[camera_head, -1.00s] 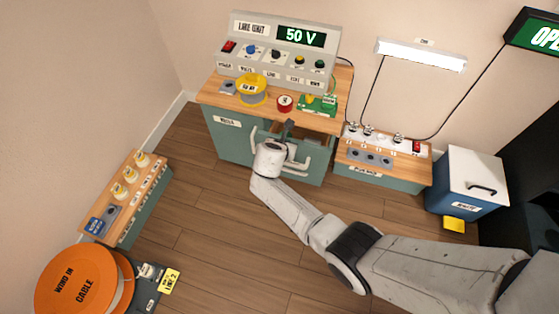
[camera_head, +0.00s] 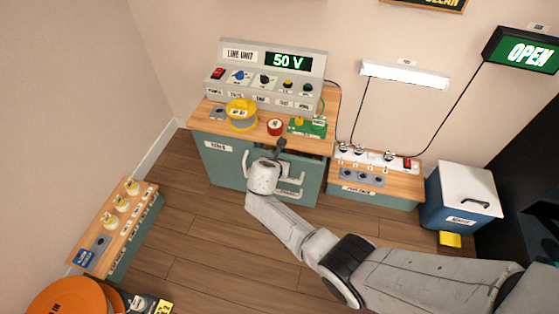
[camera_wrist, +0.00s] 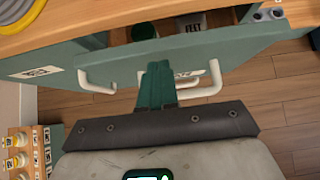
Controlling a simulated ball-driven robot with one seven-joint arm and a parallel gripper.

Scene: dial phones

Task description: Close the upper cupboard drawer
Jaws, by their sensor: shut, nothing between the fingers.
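The green cupboard (camera_head: 219,166) stands against the back wall under a wooden top. Its upper drawer is pulled out partway; in the wrist view its green front (camera_wrist: 240,52) stands out from the body, with an open gap behind it. White bar handles (camera_wrist: 97,86) show in front of it. My gripper (camera_head: 281,144) is at the drawer's front in the head view. In the wrist view my shut fingers (camera_wrist: 157,82) overlap the front between the handles; I cannot tell whether they touch it. My wrist hides part of the cupboard front in the head view.
A yellow spool (camera_head: 242,114), a red roll (camera_head: 275,127) and the line unit (camera_head: 265,80) stand on the top. A low bench (camera_head: 378,186) and a blue bin (camera_head: 462,198) stand to the right. Another bench (camera_head: 118,228) is at left.

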